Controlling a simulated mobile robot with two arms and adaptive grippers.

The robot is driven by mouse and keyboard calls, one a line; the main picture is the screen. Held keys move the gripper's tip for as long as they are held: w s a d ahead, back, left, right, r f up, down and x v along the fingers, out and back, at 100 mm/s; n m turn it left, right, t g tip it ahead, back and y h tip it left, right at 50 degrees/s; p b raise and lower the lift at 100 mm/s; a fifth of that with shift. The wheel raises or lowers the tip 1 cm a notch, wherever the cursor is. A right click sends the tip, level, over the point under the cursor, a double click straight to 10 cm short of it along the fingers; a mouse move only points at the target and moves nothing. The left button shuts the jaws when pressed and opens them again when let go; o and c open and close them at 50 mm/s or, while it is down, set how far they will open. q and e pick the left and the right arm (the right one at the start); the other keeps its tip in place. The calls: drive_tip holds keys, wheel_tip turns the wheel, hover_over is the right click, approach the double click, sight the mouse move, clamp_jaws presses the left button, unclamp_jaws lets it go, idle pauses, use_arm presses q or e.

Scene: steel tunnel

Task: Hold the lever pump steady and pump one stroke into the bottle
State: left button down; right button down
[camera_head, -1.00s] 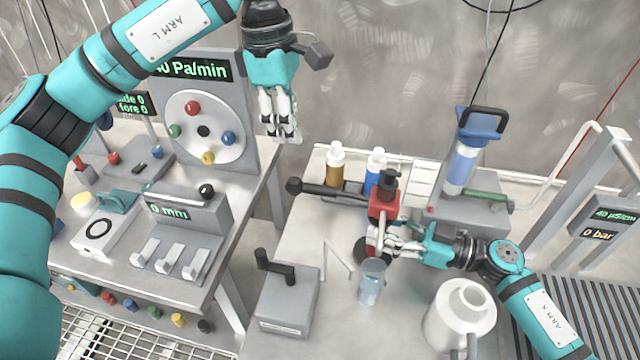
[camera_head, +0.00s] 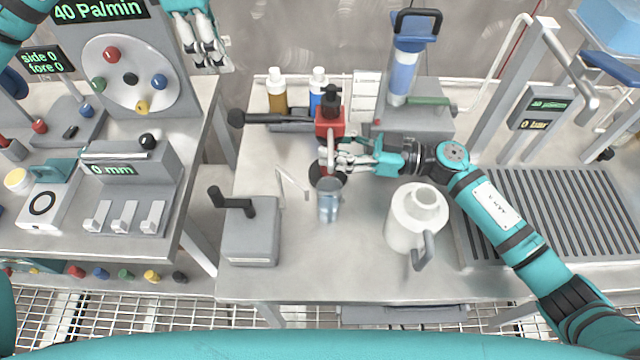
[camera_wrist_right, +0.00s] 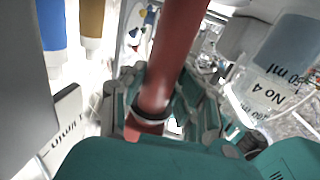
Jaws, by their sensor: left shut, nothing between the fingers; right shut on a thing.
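The lever pump (camera_head: 330,122) has a red head, a black cap and a long black lever (camera_head: 275,118) that reaches out to the left. Its red column (camera_wrist_right: 178,60) crosses the right wrist view. My right gripper (camera_head: 335,160) is shut on the pump's column below the head. The bottle (camera_head: 328,201), clear and bluish, stands upright in front of the pump; a clear "No 4" vessel (camera_wrist_right: 285,60) in the wrist view looks like it. My left gripper (camera_head: 205,45) is shut and empty, up and left of the lever, pointing down and apart from it.
A white jug (camera_head: 408,215) stands right of the bottle. A grey box with a black crank (camera_head: 250,235) stands to the left. Amber (camera_head: 277,92) and blue (camera_head: 318,85) bottles stand behind the lever. A blue-topped cylinder (camera_head: 403,75) stands at the back. The front table middle is clear.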

drive_tip(key=c, duration=0.9)
unclamp_jaws()
